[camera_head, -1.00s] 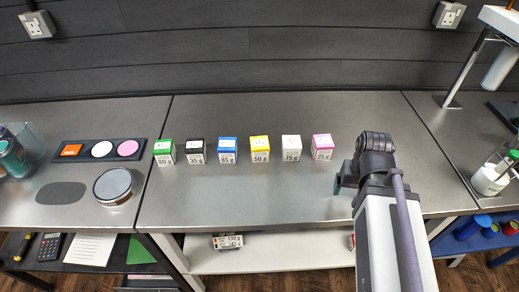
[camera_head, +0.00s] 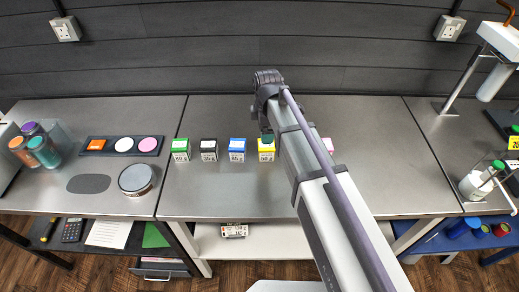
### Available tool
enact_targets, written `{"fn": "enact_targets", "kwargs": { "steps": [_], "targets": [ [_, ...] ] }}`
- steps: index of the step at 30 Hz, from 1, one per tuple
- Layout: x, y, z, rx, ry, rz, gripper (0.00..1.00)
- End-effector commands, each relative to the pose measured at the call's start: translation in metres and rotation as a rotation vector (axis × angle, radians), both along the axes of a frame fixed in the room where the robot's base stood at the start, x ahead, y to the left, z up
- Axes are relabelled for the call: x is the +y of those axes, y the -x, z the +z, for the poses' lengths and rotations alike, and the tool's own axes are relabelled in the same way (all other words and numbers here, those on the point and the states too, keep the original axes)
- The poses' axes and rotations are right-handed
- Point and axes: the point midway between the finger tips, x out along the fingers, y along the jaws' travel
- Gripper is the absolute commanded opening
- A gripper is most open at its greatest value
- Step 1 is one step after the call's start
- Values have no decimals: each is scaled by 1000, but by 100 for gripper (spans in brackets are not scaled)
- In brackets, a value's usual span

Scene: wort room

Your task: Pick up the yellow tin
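The yellow tin (camera_head: 266,156) stands upright on the steel counter (camera_head: 240,195) in a row of small tins. Its top is partly hidden by my gripper (camera_head: 267,138), which points down at the tin's top edge in the picture. The gap between them and the state of the fingers are too small to make out. My arm covers the counter just right of the yellow tin.
Green (camera_head: 181,150), black (camera_head: 209,150) and blue (camera_head: 237,150) tins stand left of the yellow one. A pink tin (camera_head: 328,144) shows at the arm's right edge; the white tin is hidden. The counter in front of the row is clear.

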Motion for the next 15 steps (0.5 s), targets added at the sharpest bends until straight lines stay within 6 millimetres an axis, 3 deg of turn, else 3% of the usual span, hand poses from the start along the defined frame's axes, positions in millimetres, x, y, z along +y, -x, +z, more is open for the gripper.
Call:
{"fn": "enact_targets", "kwargs": {
  "steps": [4, 10, 15],
  "targets": [
    [0, 0, -13, 0, 0, -1, 89],
    [-1, 1, -55, 0, 0, -3, 89],
    [-1, 1, -58, 0, 0, -4, 89]
  ]
}}
